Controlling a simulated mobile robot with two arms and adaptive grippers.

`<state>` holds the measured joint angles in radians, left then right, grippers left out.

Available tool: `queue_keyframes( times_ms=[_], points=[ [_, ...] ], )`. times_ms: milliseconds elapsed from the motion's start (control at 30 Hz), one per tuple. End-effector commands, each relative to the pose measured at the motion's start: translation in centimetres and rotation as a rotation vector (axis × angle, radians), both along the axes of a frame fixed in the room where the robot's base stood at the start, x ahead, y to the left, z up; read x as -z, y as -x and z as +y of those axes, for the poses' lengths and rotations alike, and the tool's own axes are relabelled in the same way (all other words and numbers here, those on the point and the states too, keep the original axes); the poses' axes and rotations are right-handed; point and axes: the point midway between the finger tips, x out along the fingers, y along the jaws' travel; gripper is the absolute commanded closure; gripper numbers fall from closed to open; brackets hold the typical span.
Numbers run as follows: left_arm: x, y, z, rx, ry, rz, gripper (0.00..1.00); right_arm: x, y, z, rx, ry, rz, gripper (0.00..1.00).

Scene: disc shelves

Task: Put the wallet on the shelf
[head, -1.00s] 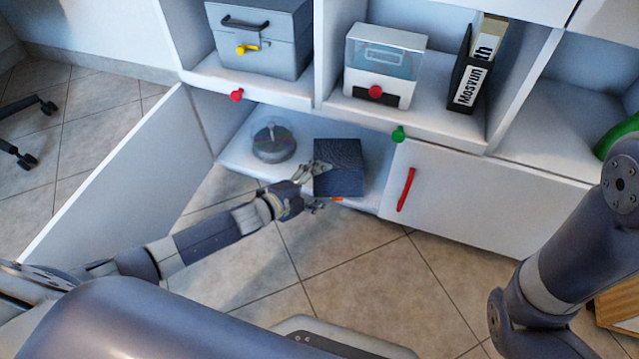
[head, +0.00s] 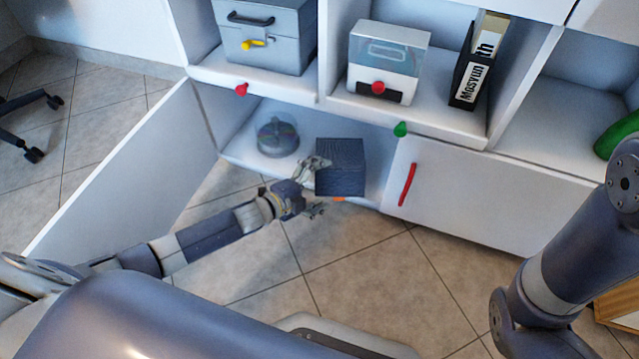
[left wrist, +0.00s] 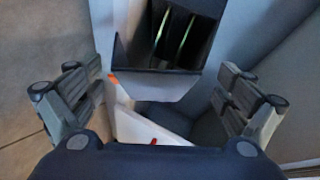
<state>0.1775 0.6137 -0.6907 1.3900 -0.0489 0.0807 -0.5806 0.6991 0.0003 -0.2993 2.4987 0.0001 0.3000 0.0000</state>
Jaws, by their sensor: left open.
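No thing shows clearly as a wallet; a dark blue, boxy case (head: 341,168) may be it. It stands at the front of the low shelf (head: 238,152), in the open compartment. In the left wrist view the case (left wrist: 172,62) has an open side, with dark slots and green-edged pieces inside. My left gripper (head: 317,187) is open at the left of the case, fingers spread. In the left wrist view the open gripper (left wrist: 160,92) has nothing between its fingertips, and the case lies beyond them. My right gripper is out of view.
A disc spindle (head: 277,138) stands left of the case. An open door (head: 120,170) flanks the left, and a closed door with a red handle (head: 407,184) the right. Above are a grey box (head: 265,40), a clear-lidded box (head: 388,62) and a black file holder (head: 468,80).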

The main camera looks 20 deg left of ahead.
Motion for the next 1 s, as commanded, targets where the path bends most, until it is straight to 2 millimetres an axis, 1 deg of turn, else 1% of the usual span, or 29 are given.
queue_keyframes(
  times_ms=[167, 267, 500, 700, 800, 1000],
  points=[
    [-0.2, 0.9, 0.6, 0.000, -0.002, 0.001, 0.04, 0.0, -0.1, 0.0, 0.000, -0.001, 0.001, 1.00],
    [-0.7, 2.3, 1.3, 0.001, -0.002, 0.002, 0.04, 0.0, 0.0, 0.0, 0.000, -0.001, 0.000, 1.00],
    [-2.0, 6.3, 3.4, 0.000, -0.001, 0.004, 0.04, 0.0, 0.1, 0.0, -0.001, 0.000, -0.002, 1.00],
    [-3.0, 8.6, 4.8, -0.001, 0.001, 0.003, 0.04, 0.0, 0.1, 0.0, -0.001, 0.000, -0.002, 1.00],
    [-3.3, 9.4, 5.2, -0.001, 0.001, 0.003, 0.04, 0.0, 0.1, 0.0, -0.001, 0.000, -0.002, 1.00],
    [-3.6, 10.0, 5.6, 0.000, 0.000, 0.001, 0.04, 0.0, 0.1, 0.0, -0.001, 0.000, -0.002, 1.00]
  ],
)
